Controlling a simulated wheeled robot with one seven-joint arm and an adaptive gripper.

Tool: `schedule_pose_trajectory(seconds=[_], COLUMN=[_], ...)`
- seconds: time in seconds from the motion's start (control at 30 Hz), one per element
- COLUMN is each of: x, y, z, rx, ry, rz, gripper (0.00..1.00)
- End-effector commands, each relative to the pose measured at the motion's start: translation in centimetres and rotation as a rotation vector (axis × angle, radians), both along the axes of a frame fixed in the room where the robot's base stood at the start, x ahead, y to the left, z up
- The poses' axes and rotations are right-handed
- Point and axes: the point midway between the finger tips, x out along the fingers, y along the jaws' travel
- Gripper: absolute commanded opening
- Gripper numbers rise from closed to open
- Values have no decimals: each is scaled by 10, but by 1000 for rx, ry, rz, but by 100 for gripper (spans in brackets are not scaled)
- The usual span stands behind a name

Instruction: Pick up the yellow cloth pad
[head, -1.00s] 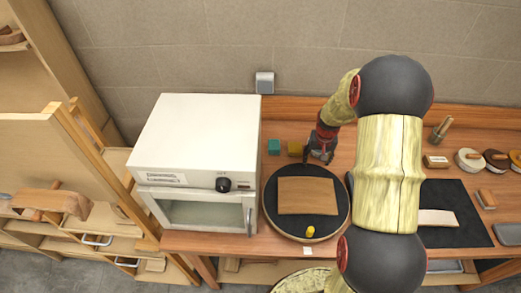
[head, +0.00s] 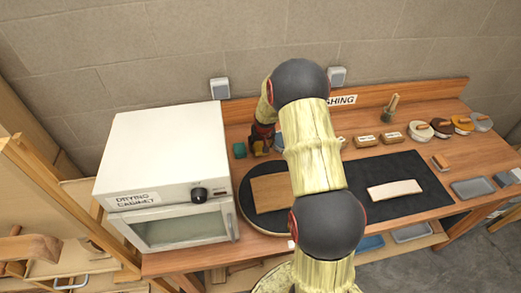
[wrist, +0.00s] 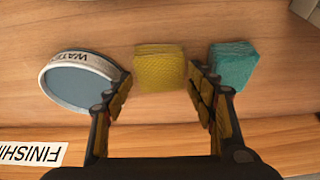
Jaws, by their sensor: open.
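The yellow cloth pad (wrist: 159,67) lies on the wooden bench top, in the upper middle of the wrist view. My gripper (wrist: 161,84) is open, with one finger on each side of the pad's near part. I cannot tell if either finger touches it. In the head view my gripper (head: 262,141) is at the back of the bench, right of the teal pad (head: 239,150), and mostly hides the yellow pad.
In the wrist view the teal pad (wrist: 233,65) lies close right of the fingers, and a round water dish (wrist: 80,84) close left. A white drying cabinet (head: 165,160) stands left on the bench. A wooden sheet (head: 270,193) lies on a dark round plate (head: 247,211).

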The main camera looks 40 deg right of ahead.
Motion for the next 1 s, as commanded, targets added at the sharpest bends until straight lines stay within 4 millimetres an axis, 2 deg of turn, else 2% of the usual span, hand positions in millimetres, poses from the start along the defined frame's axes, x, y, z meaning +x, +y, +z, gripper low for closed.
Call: schedule_pose_trajectory(seconds=[0.13, 0.37, 0.87, 1.0], x=[5, 6, 5, 5], y=[-3, -3, -2, -2], z=[-12, -13, -13, -13], rx=[-1, -1, -1, -1], ry=[-2, -1, -1, -1], rz=[0, 1, 1, 1], gripper=[56, 56, 29, 29])
